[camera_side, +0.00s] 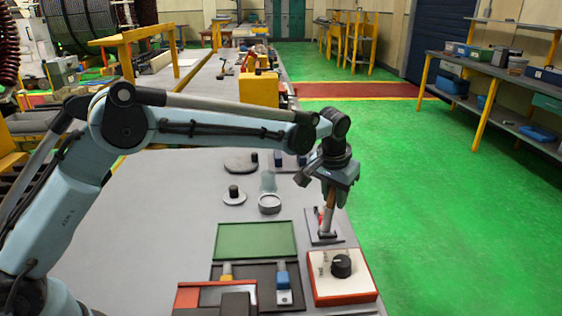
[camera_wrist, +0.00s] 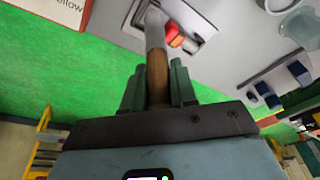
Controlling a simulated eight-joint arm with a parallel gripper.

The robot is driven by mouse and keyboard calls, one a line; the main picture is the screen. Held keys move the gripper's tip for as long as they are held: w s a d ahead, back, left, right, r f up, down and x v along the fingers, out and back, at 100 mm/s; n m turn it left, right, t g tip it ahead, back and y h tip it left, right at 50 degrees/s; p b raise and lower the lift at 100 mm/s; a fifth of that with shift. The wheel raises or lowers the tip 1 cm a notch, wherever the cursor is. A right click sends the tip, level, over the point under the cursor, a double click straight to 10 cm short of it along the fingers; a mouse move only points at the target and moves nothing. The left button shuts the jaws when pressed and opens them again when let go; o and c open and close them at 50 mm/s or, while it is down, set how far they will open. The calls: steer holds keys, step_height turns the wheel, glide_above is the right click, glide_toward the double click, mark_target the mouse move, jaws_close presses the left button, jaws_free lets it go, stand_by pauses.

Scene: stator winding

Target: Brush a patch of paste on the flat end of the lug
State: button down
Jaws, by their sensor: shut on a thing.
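My gripper (camera_side: 331,186) is shut on the brown wooden handle of a brush (camera_side: 329,207), which points down. In the wrist view the handle (camera_wrist: 157,78) is between my green fingers (camera_wrist: 157,85), and the pale metal part (camera_wrist: 155,28) runs away from me. The brush's lower end is over or on a small light plate (camera_side: 313,224) with a dark edge; contact cannot be told. A small red piece (camera_wrist: 174,36) is beside the brush on this plate. I cannot tell for sure which part is the lug, and I see no clear paste patch.
A white box with a black knob (camera_side: 341,265) stands close in front of the plate. To its left are a green mat (camera_side: 254,240) and a dark tray with a blue-bodied piece (camera_side: 282,279) and a yellow one. A round pot (camera_side: 269,204) stands farther back. Bare table lies left.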

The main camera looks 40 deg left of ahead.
steer(key=shift+w+d, duration=0.15)
steer(key=shift+d, duration=0.05)
stand_by(0.3)
steer(key=shift+s+a, duration=0.25)
stand_by(2.0)
steer(key=shift+w+d, duration=0.25)
steer(key=shift+s+a, duration=0.1)
stand_by(0.5)
steer(key=shift+r, duration=3.55)
steer(key=shift+f, duration=0.1)
steer(key=shift+t, duration=0.9)
steer(key=shift+s+a+f, duration=0.1)
steer(key=shift+s+f, duration=0.1)
steer(key=shift+f, duration=0.75)
steer(key=shift+s+a+f, duration=0.1)
steer(key=shift+s+f, duration=0.15)
steer(key=shift+f, duration=0.65)
steer(key=shift+s+f, duration=0.2)
steer(key=shift+f, duration=0.75)
